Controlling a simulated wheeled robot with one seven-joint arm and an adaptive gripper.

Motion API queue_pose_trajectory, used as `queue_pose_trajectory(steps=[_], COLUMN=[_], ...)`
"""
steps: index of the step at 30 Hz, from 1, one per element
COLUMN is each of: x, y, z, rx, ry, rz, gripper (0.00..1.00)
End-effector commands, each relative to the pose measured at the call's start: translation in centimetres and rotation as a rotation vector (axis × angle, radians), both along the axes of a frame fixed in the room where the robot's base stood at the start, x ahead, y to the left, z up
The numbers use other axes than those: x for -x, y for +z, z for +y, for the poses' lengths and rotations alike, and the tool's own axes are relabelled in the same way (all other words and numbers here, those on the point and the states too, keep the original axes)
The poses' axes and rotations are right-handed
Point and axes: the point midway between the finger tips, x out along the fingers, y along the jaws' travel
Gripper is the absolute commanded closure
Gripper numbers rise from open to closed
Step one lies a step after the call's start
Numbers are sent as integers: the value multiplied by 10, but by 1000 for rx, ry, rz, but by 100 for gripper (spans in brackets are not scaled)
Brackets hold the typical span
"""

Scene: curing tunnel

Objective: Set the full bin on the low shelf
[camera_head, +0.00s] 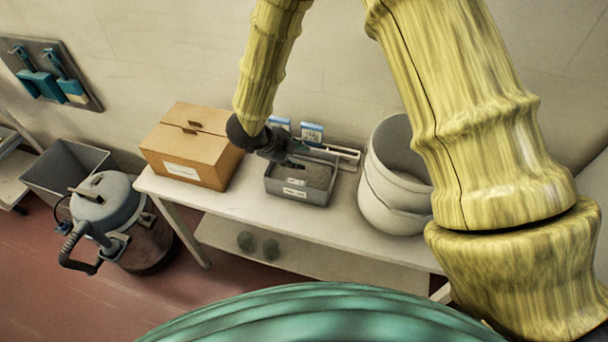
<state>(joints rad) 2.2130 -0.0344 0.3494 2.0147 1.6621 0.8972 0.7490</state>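A grey bin (297,191) with a white label on its front stands on the top of a white table (230,203), between a cardboard box and a stack of white tubs. Dark grey contents show inside it. My gripper (297,162) is dark and sits at the bin's back left, over its rim. Its fingers are small and partly hidden, so I cannot tell whether they are open or touch the bin. The low shelf (310,258) runs under the table top, with two dark round things (257,245) on its left part.
The cardboard box (190,146) is left of the bin; the white tubs (392,180) are right of it. Small blue-and-white packs (311,132) are behind. A vacuum cleaner (112,220) and grey crate (66,172) stand on the floor at left. The shelf's middle looks clear.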

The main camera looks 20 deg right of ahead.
Motion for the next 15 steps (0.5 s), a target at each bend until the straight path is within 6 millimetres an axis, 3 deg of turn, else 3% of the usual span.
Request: queue_pose_trajectory(steps=[15], x=[-11], y=[-33], z=[-21], rx=[0], ry=[2], rz=[1], gripper=[64])
